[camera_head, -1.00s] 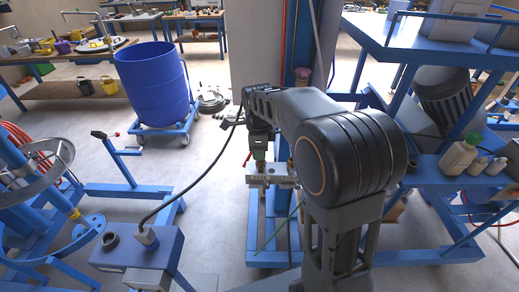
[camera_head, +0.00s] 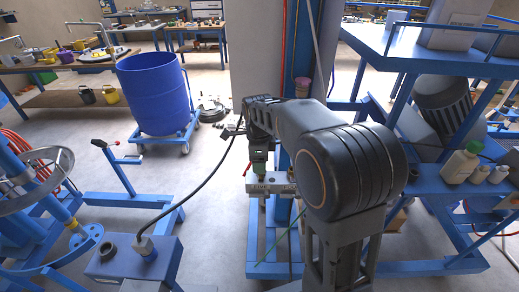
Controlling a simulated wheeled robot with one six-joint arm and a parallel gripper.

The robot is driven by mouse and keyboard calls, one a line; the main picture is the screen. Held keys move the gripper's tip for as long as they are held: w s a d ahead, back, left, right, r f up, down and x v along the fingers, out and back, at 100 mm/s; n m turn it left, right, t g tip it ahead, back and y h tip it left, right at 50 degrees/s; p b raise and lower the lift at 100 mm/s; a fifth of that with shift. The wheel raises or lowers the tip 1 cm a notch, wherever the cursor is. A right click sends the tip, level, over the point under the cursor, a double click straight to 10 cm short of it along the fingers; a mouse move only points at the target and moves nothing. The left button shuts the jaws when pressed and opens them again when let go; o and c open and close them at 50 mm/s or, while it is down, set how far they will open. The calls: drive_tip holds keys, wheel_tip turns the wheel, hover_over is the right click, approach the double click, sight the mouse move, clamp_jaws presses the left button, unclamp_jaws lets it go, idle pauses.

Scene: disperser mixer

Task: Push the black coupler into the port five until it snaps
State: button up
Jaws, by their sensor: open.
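A pale metal port block (camera_head: 270,188) with several ports along it is mounted on the blue frame, left of my arm's big joint. My gripper (camera_head: 259,168) is over the left end of the block, pointing down. It is small and dark in this view; it is open, but its fingers are hard to make out. A black hose (camera_head: 205,182) runs near my wrist. I cannot make out the black coupler or tell which port is five; my arm covers the block's right end.
A blue box (camera_head: 135,258) stands at the lower left, where the black hose ends. A blue drum (camera_head: 155,95) stands on a wheeled frame behind. White bottles (camera_head: 461,163) stand on the blue bench at right.

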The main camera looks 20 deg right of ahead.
wheel_tip(320, 180, up, 13)
drive_tip(key=shift+a+r, duration=0.15)
drive_tip(key=shift+r, duration=0.05)
idle(0.3)
idle(0.5)
drive_tip(key=f+n, duration=0.1)
drive_tip(key=n, duration=0.1)
drive_tip(key=f+n, duration=0.1)
drive_tip(key=n, duration=0.3)
drive_tip(key=shift+w+f+t, duration=0.3)
drive_tip(key=shift+w+f, duration=0.1)
drive_tip(key=s+f+n+t, duration=0.1)
drive_tip(key=s+f+n, duration=0.3)
drive_tip(key=s+n, duration=0.3)
drive_tip(key=s+d+f+n+t, duration=0.1)
drive_tip(key=s+f+n, duration=0.3)
drive_tip(key=s+n, duration=0.4)
drive_tip(key=s+t, duration=0.1)
drive_tip(key=s, duration=0.2)
drive_tip(key=shift+f+n+t, duration=0.15)
drive_tip(key=shift+n+t, duration=0.15)
